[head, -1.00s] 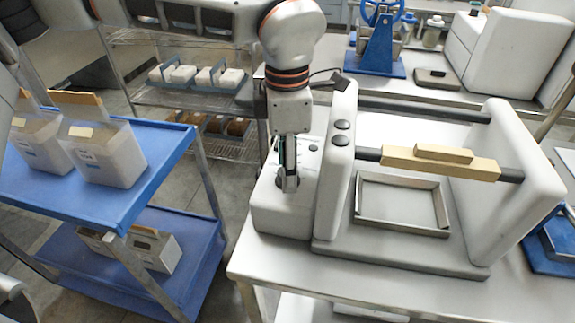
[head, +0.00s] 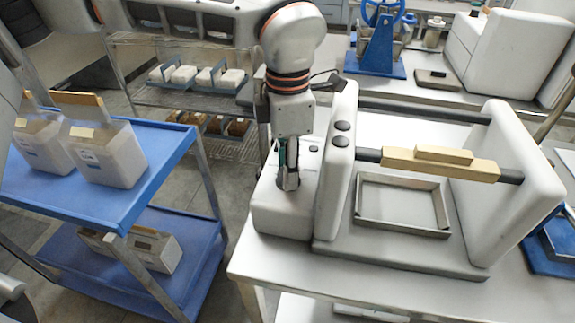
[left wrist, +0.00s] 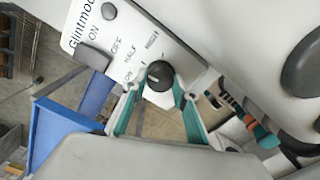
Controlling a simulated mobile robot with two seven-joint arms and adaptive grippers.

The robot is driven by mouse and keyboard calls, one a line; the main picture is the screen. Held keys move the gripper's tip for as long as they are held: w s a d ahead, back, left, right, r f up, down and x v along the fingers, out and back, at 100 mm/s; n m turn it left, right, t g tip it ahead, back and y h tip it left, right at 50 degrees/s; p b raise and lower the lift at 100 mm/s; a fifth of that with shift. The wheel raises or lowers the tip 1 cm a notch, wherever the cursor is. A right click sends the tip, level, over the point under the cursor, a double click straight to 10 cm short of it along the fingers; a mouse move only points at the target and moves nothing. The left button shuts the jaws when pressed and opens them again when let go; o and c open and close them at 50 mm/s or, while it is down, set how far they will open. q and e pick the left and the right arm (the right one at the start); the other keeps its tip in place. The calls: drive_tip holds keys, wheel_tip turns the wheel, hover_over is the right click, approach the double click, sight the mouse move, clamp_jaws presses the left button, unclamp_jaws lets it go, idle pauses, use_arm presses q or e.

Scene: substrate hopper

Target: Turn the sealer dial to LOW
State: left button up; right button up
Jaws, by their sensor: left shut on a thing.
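The sealer dial (left wrist: 160,76) is a round black knob with a short white mark, on a white panel in the left wrist view. Printed words by it include OFF, HALF and HIGH; another label at its left is partly hidden by a finger. My left gripper (left wrist: 159,84) has its teal-lined fingers on either side of the dial and is shut on it. In the head view my left gripper (head: 288,186) points down onto the sealer's control box (head: 278,222) and hides the dial. My right gripper is not in view.
The sealer's white frame (head: 335,160) stands close right of the gripper, with a wooden-grip bar (head: 440,165) and a metal tray frame (head: 403,232). A blue cart (head: 165,165) with white containers stands at left. Floor shows between cart and bench.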

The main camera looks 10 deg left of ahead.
use_arm(q)
drive_tip(key=n, duration=1)
drive_tip(key=shift+n, duration=0.3)
idle(0.5)
drive_tip(key=o, duration=1.1)
wheel_tip(320, 180, up, 12)
